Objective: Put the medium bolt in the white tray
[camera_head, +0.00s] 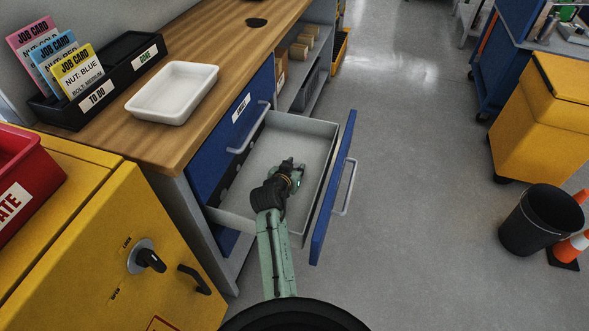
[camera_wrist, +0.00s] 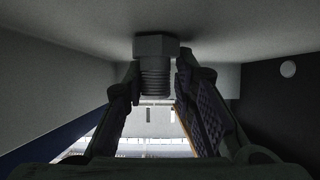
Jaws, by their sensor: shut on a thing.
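My gripper (camera_head: 289,170) reaches down into the open grey drawer (camera_head: 310,133) of the workbench. In the wrist view its two dark fingers (camera_wrist: 157,88) are shut on a grey bolt (camera_wrist: 155,47). The bolt's hex head is at the top of that view and its threaded shank lies between the fingers. Whether the bolt still touches the drawer is unclear. In the head view the bolt cannot be made out clearly at the gripper. The white tray (camera_head: 172,93) is empty and sits on the wooden worktop, left of and above the drawer.
The drawer's blue front (camera_head: 335,190) stands out over the floor. A black card holder (camera_head: 98,83) with job cards sits behind the tray. A yellow cabinet (camera_head: 110,245) stands at the left. A black bin (camera_head: 541,220) stands at the right. The middle floor is clear.

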